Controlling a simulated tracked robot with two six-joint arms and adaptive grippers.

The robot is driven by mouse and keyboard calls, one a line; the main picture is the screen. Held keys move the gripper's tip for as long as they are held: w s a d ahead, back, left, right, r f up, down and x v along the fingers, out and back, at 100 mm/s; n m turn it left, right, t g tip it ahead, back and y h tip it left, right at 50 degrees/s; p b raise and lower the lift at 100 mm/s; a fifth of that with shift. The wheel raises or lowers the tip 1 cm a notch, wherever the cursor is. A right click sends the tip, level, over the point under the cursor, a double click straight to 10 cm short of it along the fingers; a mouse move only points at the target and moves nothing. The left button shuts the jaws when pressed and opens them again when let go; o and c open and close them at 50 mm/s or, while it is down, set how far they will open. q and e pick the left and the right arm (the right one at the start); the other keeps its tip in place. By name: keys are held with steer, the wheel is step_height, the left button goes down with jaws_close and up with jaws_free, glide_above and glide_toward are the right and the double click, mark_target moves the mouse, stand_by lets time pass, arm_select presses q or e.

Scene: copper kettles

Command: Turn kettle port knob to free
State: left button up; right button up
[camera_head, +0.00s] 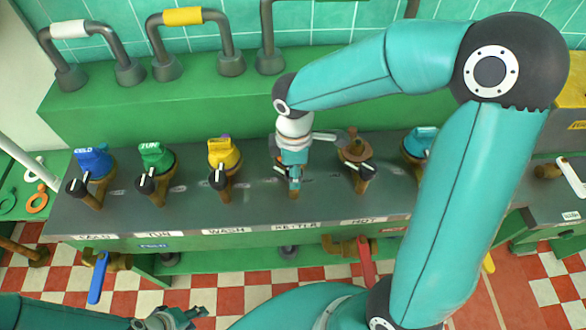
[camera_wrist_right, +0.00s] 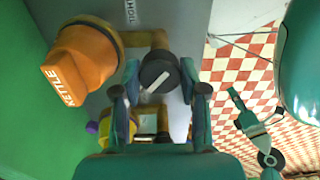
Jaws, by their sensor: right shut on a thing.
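The kettle port knob (camera_wrist_right: 157,77) is black with a white pointer line lying diagonally in the right wrist view. The fingers of my right gripper (camera_wrist_right: 160,70) are on either side of it and shut on it. The orange cap (camera_wrist_right: 82,66) marked KETTLE stands left of the knob. In the head view, my right gripper (camera_head: 293,178) is at the station behind the KETTLE label (camera_head: 296,224) and hides the knob. My left gripper (camera_head: 178,319) is low at the bottom edge, away from the ports and partly cut off; its jaw state is unclear.
Blue (camera_head: 93,160), green (camera_head: 155,156) and yellow (camera_head: 223,154) capped ports with black knobs stand to the left. The HOT port (camera_head: 357,150) and a teal cap (camera_head: 420,142) stand to the right. Blue (camera_head: 97,278) and red (camera_head: 366,262) valve handles hang below the front edge.

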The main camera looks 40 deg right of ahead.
steer(key=shift+w+r, duration=0.1)
steer(key=shift+w, duration=0.05)
steer(key=o, duration=1.1)
steer(key=shift+o, duration=0.2)
step_height(320, 180, up, 12)
stand_by(0.4)
